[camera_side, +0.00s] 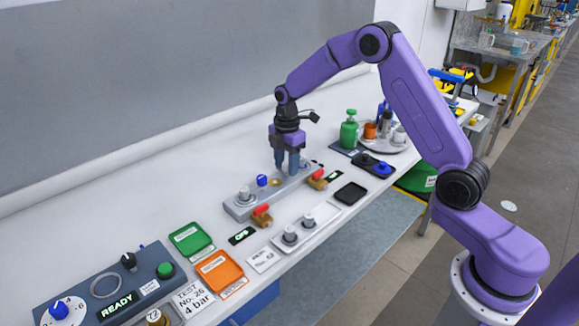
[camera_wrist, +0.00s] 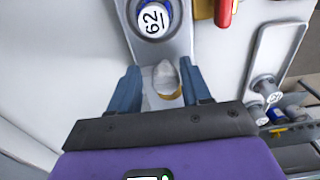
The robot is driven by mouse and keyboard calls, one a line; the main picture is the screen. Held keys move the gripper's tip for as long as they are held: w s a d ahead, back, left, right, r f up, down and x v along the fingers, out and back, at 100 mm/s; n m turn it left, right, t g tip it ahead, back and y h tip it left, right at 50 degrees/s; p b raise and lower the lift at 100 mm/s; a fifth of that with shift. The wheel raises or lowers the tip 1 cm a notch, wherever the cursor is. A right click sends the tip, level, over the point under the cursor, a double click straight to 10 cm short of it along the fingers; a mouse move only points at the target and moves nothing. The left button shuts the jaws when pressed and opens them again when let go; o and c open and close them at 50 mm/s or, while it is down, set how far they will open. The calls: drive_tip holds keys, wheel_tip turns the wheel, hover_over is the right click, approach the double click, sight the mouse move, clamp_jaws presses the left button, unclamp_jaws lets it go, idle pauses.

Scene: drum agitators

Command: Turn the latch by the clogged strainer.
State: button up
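My gripper (camera_side: 287,167) points down over the far part of a grey block (camera_side: 232,209). In the wrist view its fingers (camera_wrist: 161,88) are spread on either side of a pale grey rounded piece (camera_wrist: 165,76) with a brass ring at its base; touch cannot be told. Two brass latches with red handles sit along the block's front side, one near (camera_side: 261,211) and one far (camera_side: 317,179). A red handle (camera_wrist: 226,10) shows at the wrist view's top. A blue-rimmed gauge (camera_side: 262,181) reads 62 in the wrist view (camera_wrist: 152,18). I cannot tell which part is the clogged strainer.
A plate with two grey knobs (camera_side: 305,229) lies in front of the block. A black square tray (camera_side: 350,193) is to its right. A green bottle (camera_side: 349,132) and a round tray (camera_side: 385,146) stand behind. Green (camera_side: 190,239) and orange (camera_side: 218,271) boxes lie at the left.

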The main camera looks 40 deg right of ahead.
sight(286, 163)
drive_tip(key=shift+a+r, duration=0.15)
drive_tip(key=shift+r, duration=2.85)
drive_tip(key=shift+s+a, duration=0.1)
